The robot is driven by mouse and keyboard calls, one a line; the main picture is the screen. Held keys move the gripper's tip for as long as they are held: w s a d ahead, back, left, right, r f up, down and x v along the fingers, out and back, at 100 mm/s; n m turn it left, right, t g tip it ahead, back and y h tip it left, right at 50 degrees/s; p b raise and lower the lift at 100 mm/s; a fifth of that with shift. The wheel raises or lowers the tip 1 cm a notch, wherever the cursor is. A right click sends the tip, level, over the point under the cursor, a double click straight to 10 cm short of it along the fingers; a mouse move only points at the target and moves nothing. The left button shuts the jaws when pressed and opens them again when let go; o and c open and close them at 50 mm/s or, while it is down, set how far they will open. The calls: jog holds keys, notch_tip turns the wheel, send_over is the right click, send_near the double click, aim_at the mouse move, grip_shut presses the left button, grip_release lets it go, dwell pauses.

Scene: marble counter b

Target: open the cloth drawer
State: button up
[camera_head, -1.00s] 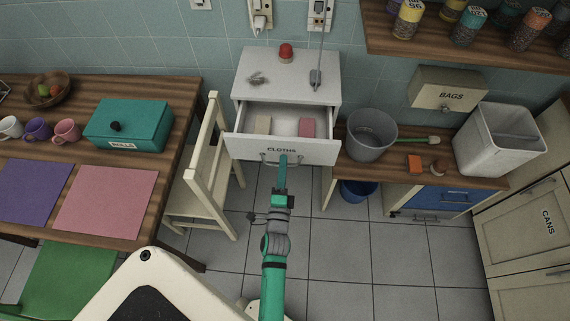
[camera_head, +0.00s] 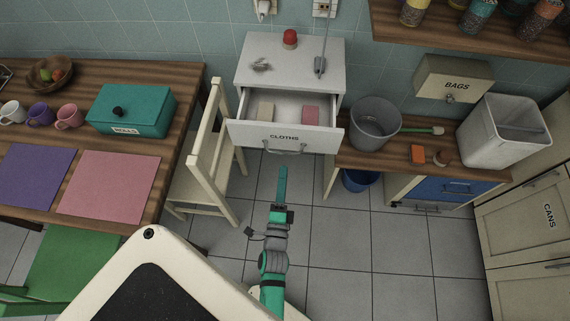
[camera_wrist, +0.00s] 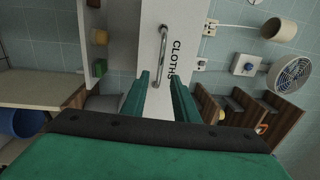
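The cloth drawer (camera_head: 262,134), white and labelled CLOTHS, stands pulled out of the white cabinet (camera_head: 290,62). A beige folded piece (camera_head: 266,112) and a pink one (camera_head: 311,115) lie inside it. Its metal bar handle (camera_head: 285,149) is on the front; the wrist view shows the handle (camera_wrist: 161,55) ahead of my fingers and apart from them. My gripper (camera_head: 283,172) is below and in front of the handle in the head view. In the wrist view its two green fingers (camera_wrist: 160,88) stand apart with nothing between them.
A cream chair (camera_head: 205,150) stands close on the left of the drawer, beside the wooden table (camera_head: 178,85). On the right is a wooden counter (camera_head: 385,168) with a grey bucket (camera_head: 375,123). A blue bin (camera_head: 358,181) sits below. The tiled floor in front is clear.

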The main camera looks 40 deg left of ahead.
jog(key=shift+v, duration=1.1)
jog(key=s+d+r+n+h, duration=0.3)
jog(key=s+d+n, duration=0.1)
jog(key=d, duration=0.3)
jog(key=s+d+r+n+h, duration=0.2)
jog(key=s+d+n+h, duration=0.1)
jog(key=s+d, duration=0.4)
jog(key=s+d+r+n+g+h, duration=0.1)
jog(key=s+d+r+n+h, duration=0.2)
jog(key=s+d+n, duration=0.2)
jog(key=d, duration=0.3)
jog(key=shift+s+r, duration=0.3)
jog(key=shift+r, duration=0.1)
